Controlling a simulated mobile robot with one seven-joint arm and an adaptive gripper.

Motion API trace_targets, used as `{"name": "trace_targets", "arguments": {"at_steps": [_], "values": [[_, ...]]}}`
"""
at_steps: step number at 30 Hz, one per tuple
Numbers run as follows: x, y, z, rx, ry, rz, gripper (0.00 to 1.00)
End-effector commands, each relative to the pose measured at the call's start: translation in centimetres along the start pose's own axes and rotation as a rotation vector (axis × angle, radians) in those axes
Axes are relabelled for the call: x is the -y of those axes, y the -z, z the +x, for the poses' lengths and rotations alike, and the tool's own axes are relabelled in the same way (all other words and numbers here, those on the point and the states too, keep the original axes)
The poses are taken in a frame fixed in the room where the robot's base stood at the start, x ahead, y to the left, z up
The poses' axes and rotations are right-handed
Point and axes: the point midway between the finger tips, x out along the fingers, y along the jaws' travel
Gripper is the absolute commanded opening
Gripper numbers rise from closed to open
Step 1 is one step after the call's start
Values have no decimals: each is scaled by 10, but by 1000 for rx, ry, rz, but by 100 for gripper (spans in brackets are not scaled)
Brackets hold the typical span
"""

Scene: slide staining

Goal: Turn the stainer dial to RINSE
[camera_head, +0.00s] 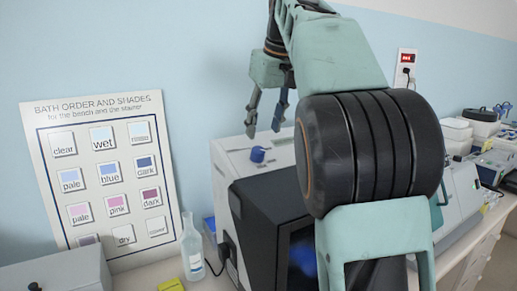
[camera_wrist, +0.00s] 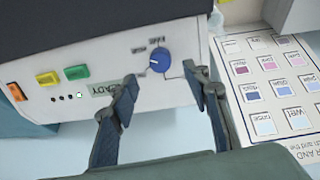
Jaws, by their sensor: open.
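The stainer dial (camera_head: 258,154) is a round blue knob on the stainer's pale panel (camera_head: 232,146) in the head view. In the wrist view the dial (camera_wrist: 160,62) has a pale pointer mark toward the left of the picture, and small labels beside it are too small to read surely. My gripper (camera_head: 263,132) is open and empty, its fingers pointing down above the dial. In the wrist view my gripper (camera_wrist: 160,80) has one fingertip on each side of the dial; I see no clear contact.
A display (camera_wrist: 92,88) reading partly "EADY" and coloured buttons (camera_wrist: 77,72) are beside the dial. A bath-order chart (camera_head: 100,180) leans on the wall. A clear bottle (camera_head: 191,250) stands left of the stainer. More equipment (camera_head: 462,185) is at right.

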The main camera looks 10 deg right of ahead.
Motion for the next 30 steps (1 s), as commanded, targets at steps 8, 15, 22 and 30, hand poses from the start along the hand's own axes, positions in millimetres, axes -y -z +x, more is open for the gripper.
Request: {"name": "trace_targets", "arguments": {"at_steps": [8,15,22,30], "values": [[0,-1,52,1,0,1,44],[0,0,71,-1,0,1,44],[0,0,72,-2,-1,1,44],[0,0,72,-2,-1,1,19]]}}
